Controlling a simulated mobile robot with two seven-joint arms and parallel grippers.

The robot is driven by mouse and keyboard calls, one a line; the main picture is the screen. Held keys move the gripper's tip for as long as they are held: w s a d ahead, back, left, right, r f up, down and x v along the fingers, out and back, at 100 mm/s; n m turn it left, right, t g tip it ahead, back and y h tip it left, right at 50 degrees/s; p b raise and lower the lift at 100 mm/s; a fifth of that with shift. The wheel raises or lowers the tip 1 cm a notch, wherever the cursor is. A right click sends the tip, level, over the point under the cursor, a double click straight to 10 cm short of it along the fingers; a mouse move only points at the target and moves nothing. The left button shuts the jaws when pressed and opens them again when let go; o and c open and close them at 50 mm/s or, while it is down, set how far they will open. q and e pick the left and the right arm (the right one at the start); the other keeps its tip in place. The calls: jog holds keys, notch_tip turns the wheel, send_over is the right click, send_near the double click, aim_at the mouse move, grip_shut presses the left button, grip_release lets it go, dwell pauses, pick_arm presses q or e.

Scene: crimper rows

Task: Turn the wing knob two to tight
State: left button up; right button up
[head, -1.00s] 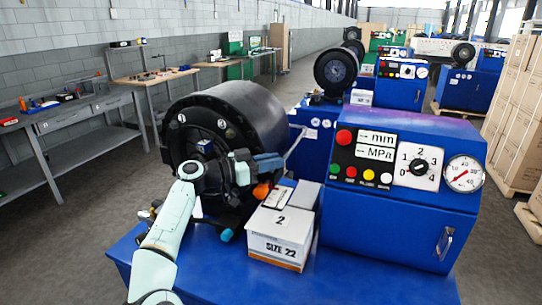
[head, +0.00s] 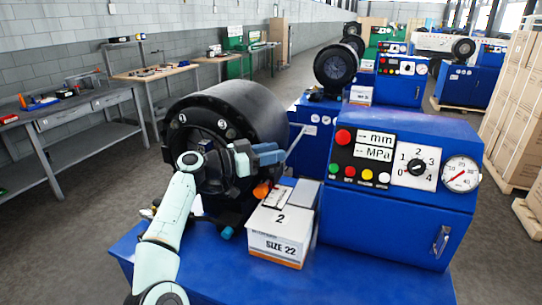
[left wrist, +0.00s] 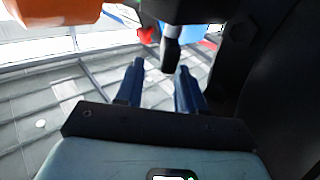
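The black round crimper head (head: 245,108) stands on the blue machine at the left in the head view. Number marks 1 and 3 show on its face; mark 2 I cannot make out. An orange knob (head: 262,190) and a teal knob (head: 227,233) show low on the front; I cannot tell which is wing knob two. My left gripper (head: 282,153) is in front of the face, fingers pointing right. My right gripper is not in view.
A white box marked 2 and SIZE 22 (head: 280,236) stands on the blue base close below the gripper. The blue control box (head: 390,225) with buttons, dial and gauge is at right. An orange part (left wrist: 50,10) fills the left wrist view's top left corner.

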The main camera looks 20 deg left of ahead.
pick_arm(q)
notch_tip(320, 180, up, 17)
jog(key=p, duration=0.9)
jog(key=shift+r, duration=0.2)
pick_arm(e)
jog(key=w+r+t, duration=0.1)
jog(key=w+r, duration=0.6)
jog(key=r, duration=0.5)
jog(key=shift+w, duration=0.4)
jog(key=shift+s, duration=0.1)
